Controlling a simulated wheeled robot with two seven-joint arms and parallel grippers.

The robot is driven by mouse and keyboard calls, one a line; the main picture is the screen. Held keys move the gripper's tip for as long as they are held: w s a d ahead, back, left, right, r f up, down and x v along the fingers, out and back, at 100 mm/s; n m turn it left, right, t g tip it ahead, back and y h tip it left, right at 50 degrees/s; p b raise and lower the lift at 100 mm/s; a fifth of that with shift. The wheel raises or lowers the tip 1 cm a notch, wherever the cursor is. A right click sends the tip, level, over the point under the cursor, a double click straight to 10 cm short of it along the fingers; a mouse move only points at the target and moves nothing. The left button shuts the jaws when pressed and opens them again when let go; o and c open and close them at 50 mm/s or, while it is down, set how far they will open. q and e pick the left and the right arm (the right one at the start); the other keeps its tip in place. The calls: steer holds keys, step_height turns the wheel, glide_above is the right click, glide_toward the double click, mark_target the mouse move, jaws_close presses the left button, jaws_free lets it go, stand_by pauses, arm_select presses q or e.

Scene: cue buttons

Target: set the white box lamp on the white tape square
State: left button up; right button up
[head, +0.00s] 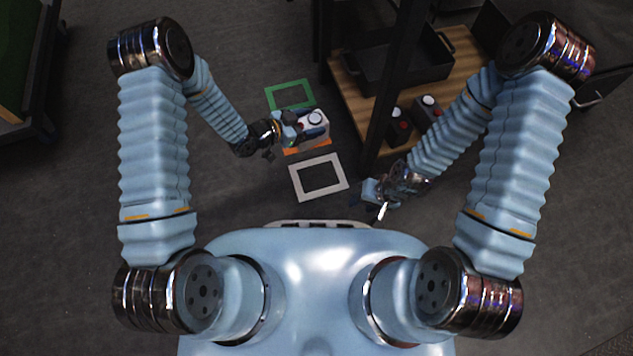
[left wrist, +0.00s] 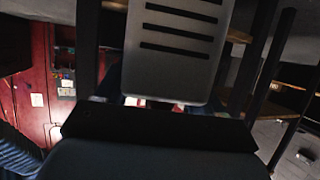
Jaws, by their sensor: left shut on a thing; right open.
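The white box lamp (head: 316,132) with a round light top is in the head view, by the orange tape square (head: 307,149), which it partly covers. My left gripper (head: 297,128) is shut on the lamp from its left side. I cannot tell whether the lamp touches the floor. The white tape square (head: 293,181) lies empty on the floor just below the orange one. My right gripper (head: 376,198) is open and empty, right of the white square. The left wrist view is dark and does not show the lamp clearly.
A green tape square (head: 289,95) lies empty above the lamp. To the right, a wooden shelf (head: 463,75) with dark posts holds a black tray (head: 400,70) and two dark boxes with round tops (head: 428,103) (head: 399,128). Floor left of the squares is clear.

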mark_target(319, 141)
arm_select(q)
steer(key=f+m+g, duration=0.1)
steer(key=f, duration=0.1)
steer(key=s+d+f+m+g+h+b, duration=0.1)
steer(key=f, duration=0.1)
steer(key=s+f+g, duration=0.1)
steer(key=f, duration=0.1)
steer(key=shift+s+d+f+m+h+b, duration=0.1)
steer(key=shift+d+f+m+h+b, duration=0.05)
steer(key=shift+d+m+h+b, duration=0.2)
steer(key=shift+f+b, duration=1)
steer(key=shift+f, duration=3.5)
arm_select(e)
steer(key=shift+d+f, duration=0.15)
steer(key=shift+f, duration=2.2)
arm_select(q)
steer(key=shift+f, duration=0.2)
steer(key=o, duration=1.5)
steer(key=shift+s, duration=0.1)
steer(key=shift+c, duration=0.2)
arm_select(e)
steer(key=shift+w+f, duration=0.1)
steer(key=shift+f, duration=0.1)
